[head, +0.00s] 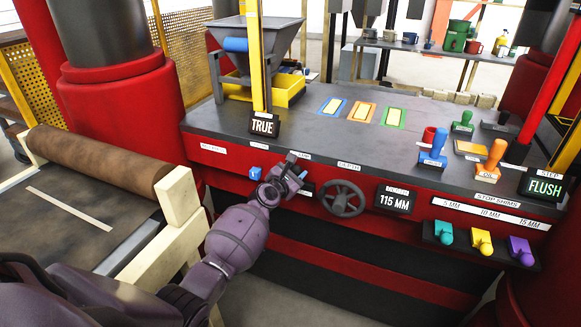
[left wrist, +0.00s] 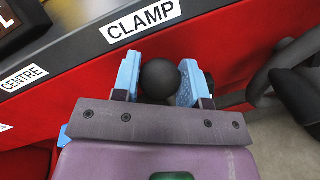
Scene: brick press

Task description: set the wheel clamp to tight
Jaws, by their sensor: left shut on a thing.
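My left gripper (head: 287,178) is at the red front panel of the press, just left of the handwheel (head: 342,198). In the left wrist view its two blue fingers (left wrist: 161,82) are shut on a round black knob (left wrist: 160,76), one finger on each side. The knob sits below the white CLAMP label (left wrist: 140,20). Its stem is hidden, so I cannot tell the lever's setting. Part of the dark wheel (left wrist: 292,75) shows at the right of the left wrist view, apart from the fingers. My right gripper is not in view.
A blue knob (head: 255,173) is left of my gripper. Teal, yellow and purple stop shims (head: 481,241) sit on a ledge at right. A brown roller (head: 100,160) and pale wooden post (head: 178,197) stand left of my arm.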

